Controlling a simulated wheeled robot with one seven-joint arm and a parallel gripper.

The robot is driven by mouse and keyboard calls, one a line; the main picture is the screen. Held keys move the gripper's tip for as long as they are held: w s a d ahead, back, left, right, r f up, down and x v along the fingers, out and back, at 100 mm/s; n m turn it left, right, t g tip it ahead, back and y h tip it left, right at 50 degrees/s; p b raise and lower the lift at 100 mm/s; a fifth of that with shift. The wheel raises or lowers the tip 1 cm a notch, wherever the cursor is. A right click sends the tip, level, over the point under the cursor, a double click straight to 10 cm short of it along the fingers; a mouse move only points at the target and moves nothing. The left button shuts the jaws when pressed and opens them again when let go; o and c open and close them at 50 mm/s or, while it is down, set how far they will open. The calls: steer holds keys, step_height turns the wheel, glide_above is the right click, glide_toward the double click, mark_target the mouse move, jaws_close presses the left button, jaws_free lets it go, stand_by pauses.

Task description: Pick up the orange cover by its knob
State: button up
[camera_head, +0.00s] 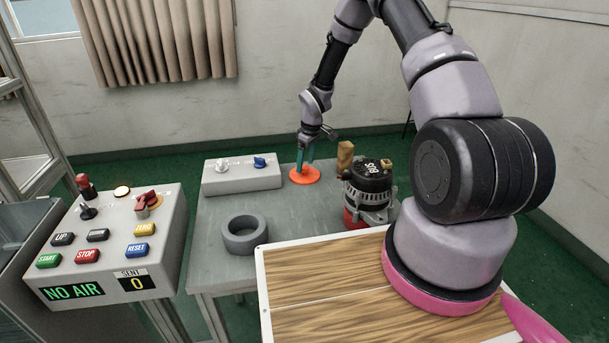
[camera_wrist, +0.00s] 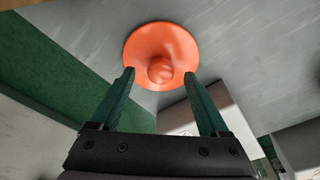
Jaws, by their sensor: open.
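The orange cover (camera_head: 305,176) lies flat near the back edge of the grey table in the head view. In the wrist view the cover (camera_wrist: 162,50) is a round disc with a rounded knob (camera_wrist: 161,70) in its middle. My gripper (camera_wrist: 159,82) is open, with one green finger on each side of the knob in that picture. In the head view my gripper (camera_head: 304,165) points down right at the cover. I cannot tell whether the fingers touch it. Nothing is between the fingers except the view of the cover.
A black and silver alternator (camera_head: 370,188) and a brown post (camera_head: 345,158) stand right of the cover. A grey box with knobs (camera_head: 243,176) stands to its left. A dark grey ring (camera_head: 243,235) lies nearer the front. A button panel (camera_head: 110,240) is at the left.

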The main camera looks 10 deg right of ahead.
steer(key=shift+a+f, duration=0.1)
steer(key=shift+f, duration=0.5)
jaws_close()
steer(key=shift+r, duration=0.1)
